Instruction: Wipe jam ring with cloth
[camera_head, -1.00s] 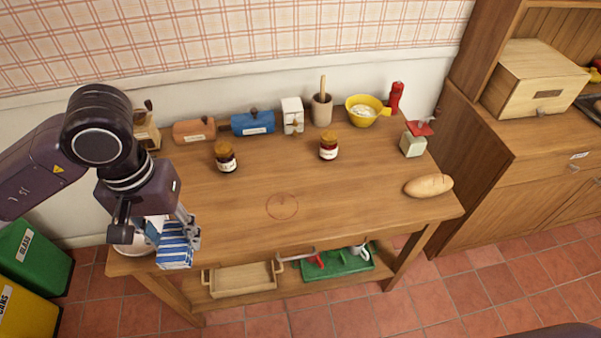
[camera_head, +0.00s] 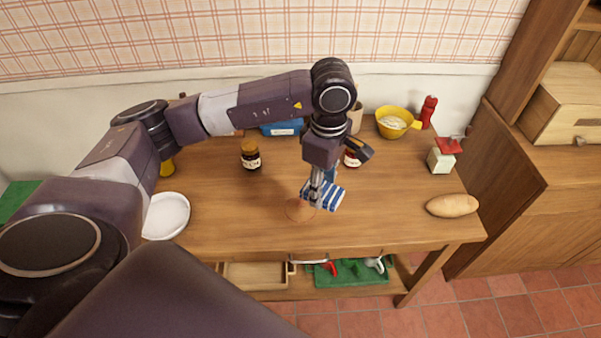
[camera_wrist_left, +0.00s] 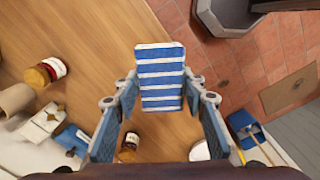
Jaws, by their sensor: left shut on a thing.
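My left gripper (camera_head: 318,187) is shut on a blue-and-white striped cloth (camera_head: 331,197) over the middle of the wooden table. In the left wrist view the cloth (camera_wrist_left: 160,72) sticks out beyond the fingers. The jam ring (camera_head: 296,210) is a faint reddish-brown round mark on the tabletop, just left of and partly under the cloth. I cannot tell whether the cloth touches the wood. My right gripper is not in view.
A jam jar (camera_head: 250,155) stands left of the arm, and another jar (camera_head: 352,159) is partly hidden behind the gripper. A white plate (camera_head: 167,216) lies at the left. Bread (camera_head: 452,205) lies at the right. The front middle of the table (camera_head: 240,225) is clear.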

